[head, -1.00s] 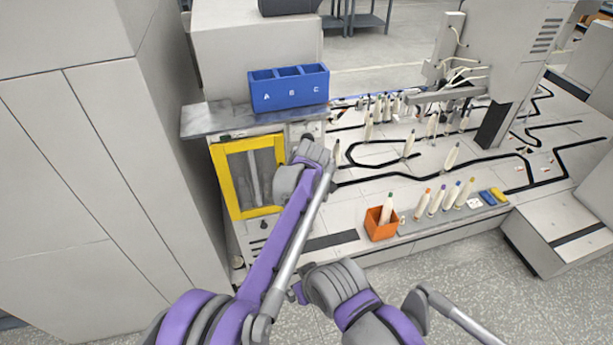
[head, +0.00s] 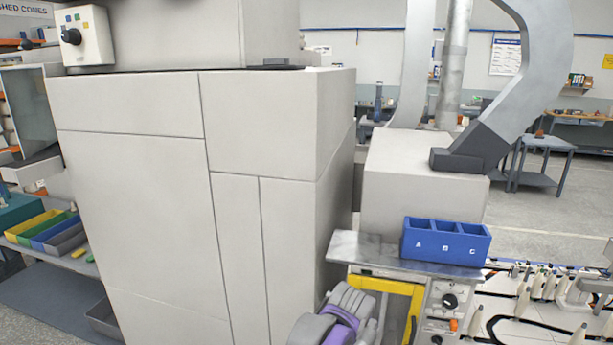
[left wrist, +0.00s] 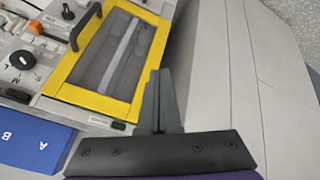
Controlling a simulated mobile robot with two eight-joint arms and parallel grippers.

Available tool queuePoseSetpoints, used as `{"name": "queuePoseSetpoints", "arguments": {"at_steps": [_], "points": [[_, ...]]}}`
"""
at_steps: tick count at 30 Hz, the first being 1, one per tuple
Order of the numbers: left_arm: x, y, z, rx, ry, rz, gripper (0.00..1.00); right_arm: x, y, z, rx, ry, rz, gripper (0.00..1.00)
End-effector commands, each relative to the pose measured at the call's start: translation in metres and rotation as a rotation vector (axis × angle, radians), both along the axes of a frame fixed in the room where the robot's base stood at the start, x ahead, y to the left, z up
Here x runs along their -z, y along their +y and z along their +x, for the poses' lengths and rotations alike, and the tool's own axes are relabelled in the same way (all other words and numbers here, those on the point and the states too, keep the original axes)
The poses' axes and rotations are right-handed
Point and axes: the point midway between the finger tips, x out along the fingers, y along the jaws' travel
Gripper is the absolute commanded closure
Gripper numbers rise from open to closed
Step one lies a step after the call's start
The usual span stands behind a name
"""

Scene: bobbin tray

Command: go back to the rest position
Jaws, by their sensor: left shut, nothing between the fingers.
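My left arm (head: 345,315) shows at the bottom of the head view, in front of the machine with the yellow-framed window; its fingertips are not clear there. In the left wrist view my left gripper (left wrist: 159,100) is shut, its fingers together with nothing between them. It points toward the right side of the yellow frame (left wrist: 66,84); whether it touches cannot be told. My right gripper is not in view.
A blue bin (head: 446,241) marked A, B, C stands on the metal shelf (head: 385,252). A large grey cabinet (head: 130,210) fills the left and middle. Several bobbins stand on the white track bed (head: 545,318) at lower right.

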Motion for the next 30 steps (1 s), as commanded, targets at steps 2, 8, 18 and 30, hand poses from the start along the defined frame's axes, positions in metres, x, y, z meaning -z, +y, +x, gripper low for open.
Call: {"name": "queuePoseSetpoints", "arguments": {"at_steps": [2, 8, 18, 30], "points": [[-0.006, 0.053, -0.022, 0.009, 0.005, 0.032, 1.0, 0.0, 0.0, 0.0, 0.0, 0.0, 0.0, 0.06], [-0.003, 0.157, -0.091, 0.06, 0.016, 0.113, 1.0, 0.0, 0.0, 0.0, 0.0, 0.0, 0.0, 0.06], [0.05, 0.263, -0.227, 0.149, 0.031, 0.226, 1.0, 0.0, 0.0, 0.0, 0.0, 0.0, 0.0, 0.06], [0.079, 0.283, -0.27, 0.189, 0.033, 0.264, 1.0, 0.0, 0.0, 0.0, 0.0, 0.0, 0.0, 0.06]]}}
